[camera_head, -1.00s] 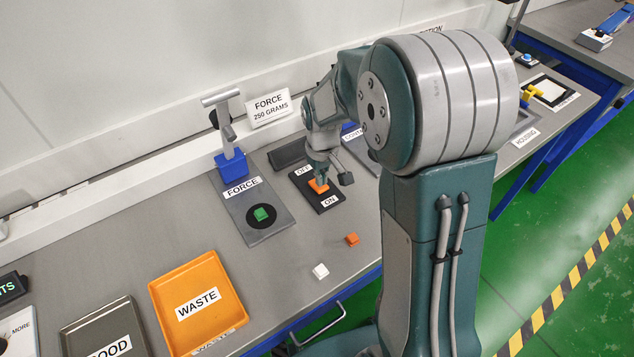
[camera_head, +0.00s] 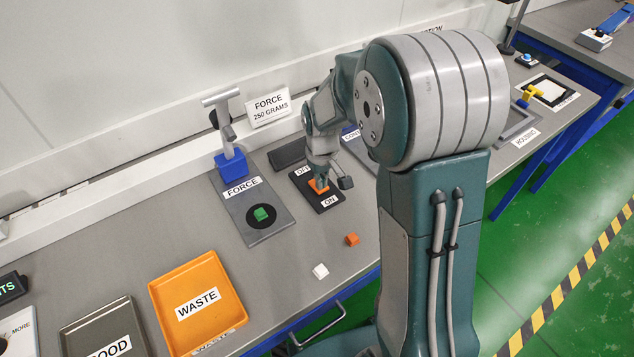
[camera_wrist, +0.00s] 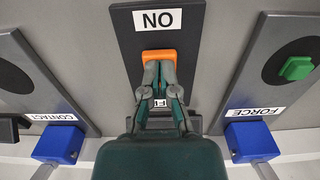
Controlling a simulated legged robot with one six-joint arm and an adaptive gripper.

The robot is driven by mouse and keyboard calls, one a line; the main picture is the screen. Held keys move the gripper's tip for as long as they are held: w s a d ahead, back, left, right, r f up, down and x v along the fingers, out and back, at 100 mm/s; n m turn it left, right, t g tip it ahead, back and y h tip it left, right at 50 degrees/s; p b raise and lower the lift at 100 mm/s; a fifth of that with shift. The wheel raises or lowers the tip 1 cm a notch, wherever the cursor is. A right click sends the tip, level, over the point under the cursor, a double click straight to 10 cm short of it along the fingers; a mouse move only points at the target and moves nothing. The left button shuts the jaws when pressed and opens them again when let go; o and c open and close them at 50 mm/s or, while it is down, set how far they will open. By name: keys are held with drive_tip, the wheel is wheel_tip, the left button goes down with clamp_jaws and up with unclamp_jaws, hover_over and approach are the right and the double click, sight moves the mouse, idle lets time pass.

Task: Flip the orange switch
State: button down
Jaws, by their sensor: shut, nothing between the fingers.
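The orange switch (camera_head: 318,187) sits on a dark plate (camera_head: 329,207) between an OFF label and an ON label. In the wrist view the switch (camera_wrist: 159,55) shows just beyond my fingertips, with the ON label above it in the picture and the other label partly hidden behind my fingers. My gripper (camera_head: 320,180) points down at the switch. In the wrist view my gripper (camera_wrist: 160,66) is shut and empty, its fingertips at the switch's near edge. They look to touch it, but I cannot tell for sure. My gripper hides part of the switch.
The force plate (camera_head: 283,218) with a green cube (camera_head: 261,214) lies left of the switch plate. A blue contact block (camera_wrist: 60,144) stands on the other side. Orange (camera_head: 352,239) and white (camera_head: 320,271) cubes lie in front. The waste tray (camera_head: 236,315) is further left.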

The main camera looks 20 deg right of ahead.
drive_tip(key=shift+f, duration=0.2)
drive_tip(key=shift+r, duration=3.5)
drive_tip(key=shift+r, duration=0.1)
drive_tip(key=s+r+m+t, duration=0.1)
drive_tip(key=s+r+t, duration=0.1)
drive_tip(key=s+r, duration=0.4)
drive_tip(key=s+r+m+t, duration=0.2)
drive_tip(key=s+r, duration=0.4)
drive_tip(key=s, duration=0.9)
drive_tip(key=shift+r+m+t, duration=0.3)
drive_tip(key=shift+r+t, duration=0.05)
drive_tip(key=shift+t, duration=0.45)
